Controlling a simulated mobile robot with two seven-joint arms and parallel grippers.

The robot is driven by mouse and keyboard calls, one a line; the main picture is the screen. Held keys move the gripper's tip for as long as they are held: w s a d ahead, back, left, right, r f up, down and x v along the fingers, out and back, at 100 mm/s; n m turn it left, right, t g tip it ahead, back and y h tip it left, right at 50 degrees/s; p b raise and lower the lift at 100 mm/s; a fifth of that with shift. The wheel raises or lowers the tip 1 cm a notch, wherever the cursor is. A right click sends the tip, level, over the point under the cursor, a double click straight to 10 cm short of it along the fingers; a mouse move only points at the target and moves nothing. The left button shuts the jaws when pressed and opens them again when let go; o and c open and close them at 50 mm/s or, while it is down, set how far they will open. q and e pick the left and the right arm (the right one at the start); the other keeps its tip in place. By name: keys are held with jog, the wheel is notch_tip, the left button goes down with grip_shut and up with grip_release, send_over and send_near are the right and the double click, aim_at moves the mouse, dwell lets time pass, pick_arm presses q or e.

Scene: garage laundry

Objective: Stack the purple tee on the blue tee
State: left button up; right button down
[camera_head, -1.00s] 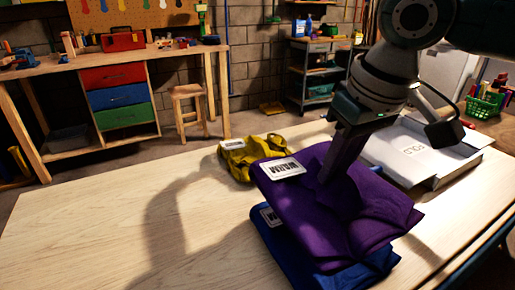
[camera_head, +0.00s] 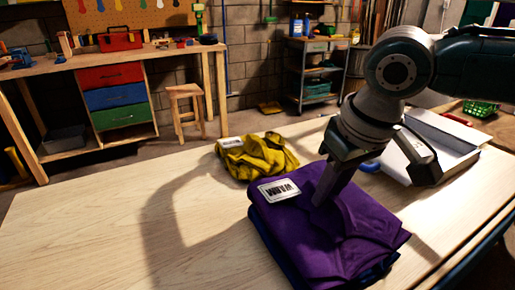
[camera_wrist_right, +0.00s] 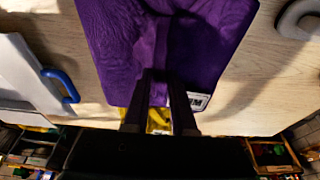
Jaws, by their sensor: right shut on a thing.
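The purple tee (camera_head: 350,238) is folded, with a white label reading WARM at its left corner. It lies on top of the blue tee (camera_head: 268,238), which shows only as a thin dark blue edge under it; the rest is hidden. My right gripper (camera_head: 320,200) points down onto the top of the purple tee and is shut on a pinch of its cloth. In the right wrist view the purple tee (camera_wrist_right: 195,45) fills the upper middle, with cloth bunched between the fingers (camera_wrist_right: 158,85). My left gripper is not in the head view.
A crumpled yellow garment (camera_head: 257,158) lies just behind the stack. A white folding board (camera_head: 440,140) lies at the right of the wooden table (camera_head: 90,235), with a blue handle (camera_head: 370,165) near it. The table's left side is clear.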

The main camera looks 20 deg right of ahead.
aim_at(339, 218)
jog(key=c, duration=0.7)
grip_release()
jog(key=shift+c, duration=0.2)
jog(key=shift+r, duration=0.1)
jog(key=shift+r, duration=0.4)
jog(key=p+v, duration=0.2)
jog(key=v, duration=1)
jog(key=s+a+f+n+y, duration=0.1)
jog(key=s+a+f+n, duration=0.1)
jog(key=s+a+f, duration=0.3)
jog(key=s+a+f+n+y, duration=0.1)
jog(key=s+a+f+n, duration=0.15)
jog(key=a, duration=0.45)
jog(key=s+d+f+m+h, duration=0.1)
jog(key=s+d+f, duration=0.1)
jog(key=s, duration=0.3)
jog(key=s+d+f+m+h, duration=0.1)
jog(key=s+d+m, duration=0.1)
jog(key=s, duration=0.3)
jog(key=shift+d+f+t, duration=0.3)
jog(key=shift+d+f, duration=0.1)
jog(key=shift+d, duration=0.45)
